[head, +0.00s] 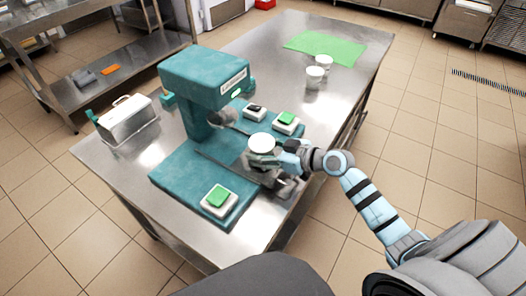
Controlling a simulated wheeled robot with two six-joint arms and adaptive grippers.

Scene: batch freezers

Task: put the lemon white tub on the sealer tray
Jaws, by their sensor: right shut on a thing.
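The sealer (205,82) is a teal machine on the steel table, with a wide teal base in front of its upright head. My right gripper (277,160) comes in from the right over this base and is shut on a white tub (261,143). The tub looks upright, with its round white top facing up. It is above the front right part of the base. Grey metal parts below it are partly hidden by the gripper, so I cannot tell whether the tub touches the tray. No lemon marking can be read. My left gripper is not in view.
Green buttons (218,196) sit on the base's front and right. Two other white tubs (315,77) stand near a green mat (326,47) at the table's far end. A white metal box (127,120) stands left of the sealer. The table between sealer and mat is clear.

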